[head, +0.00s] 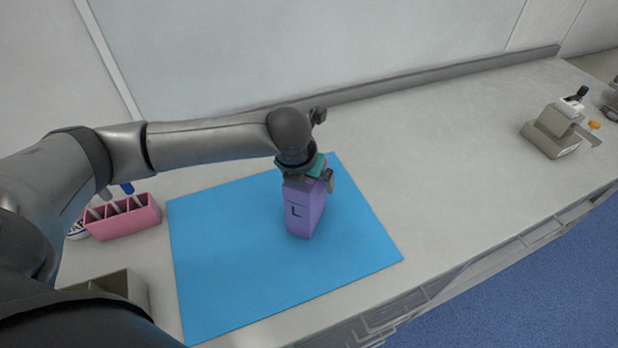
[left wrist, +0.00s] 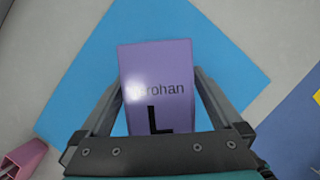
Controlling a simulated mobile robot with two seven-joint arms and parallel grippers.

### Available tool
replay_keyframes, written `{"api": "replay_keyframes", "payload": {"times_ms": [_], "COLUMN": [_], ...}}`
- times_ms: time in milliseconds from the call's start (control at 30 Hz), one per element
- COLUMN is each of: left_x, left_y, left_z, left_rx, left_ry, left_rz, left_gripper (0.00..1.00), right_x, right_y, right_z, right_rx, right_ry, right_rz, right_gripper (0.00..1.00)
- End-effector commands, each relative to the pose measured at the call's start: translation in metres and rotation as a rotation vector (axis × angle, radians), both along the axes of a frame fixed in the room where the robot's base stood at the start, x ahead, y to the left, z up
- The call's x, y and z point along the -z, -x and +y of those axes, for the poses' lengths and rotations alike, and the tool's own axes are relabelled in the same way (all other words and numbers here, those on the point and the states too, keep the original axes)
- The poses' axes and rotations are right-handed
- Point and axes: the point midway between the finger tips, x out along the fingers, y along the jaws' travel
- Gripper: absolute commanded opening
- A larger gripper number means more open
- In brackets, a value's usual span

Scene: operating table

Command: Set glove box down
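The glove box is a purple box (head: 304,212) with a dark letter L on its side, upright over the blue mat (head: 225,265). My left gripper (head: 312,180) is at the top of the box, coming from above. In the left wrist view the box (left wrist: 157,75) lies between the two fingers of my left gripper (left wrist: 158,100), which look closed against its sides. The box's bottom appears at or just above the mat; I cannot tell whether it touches. My right gripper is not in view.
A pink divided holder (head: 122,218) with several tools stands left of the mat. A grey bin (head: 125,285) is at the lower left. A beige device (head: 555,130) stands at the far right. The counter (head: 430,150) right of the mat is clear.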

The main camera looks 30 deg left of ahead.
Motion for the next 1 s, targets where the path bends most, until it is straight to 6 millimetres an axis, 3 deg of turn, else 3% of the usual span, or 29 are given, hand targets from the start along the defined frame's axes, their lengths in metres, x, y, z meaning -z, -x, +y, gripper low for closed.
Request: {"api": "replay_keyframes", "payload": {"times_ms": [333, 800, 1000], "left_x": [-0.012, -0.095, -0.112], "left_y": [0.003, 0.036, 0.045], "left_z": [0.0, -0.002, -0.002], "left_rx": [0.0, 0.001, 0.0], "left_ry": [0.0, 0.0, 0.0], "left_rz": [-0.002, -0.005, -0.002], "left_gripper": [1.0, 1.0, 1.0], "right_x": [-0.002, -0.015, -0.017], "right_y": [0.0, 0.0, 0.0], "right_z": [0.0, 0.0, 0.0], "right_rx": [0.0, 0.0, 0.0], "right_ry": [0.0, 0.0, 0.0], "right_rz": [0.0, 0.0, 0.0], "right_gripper": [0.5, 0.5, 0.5]}}
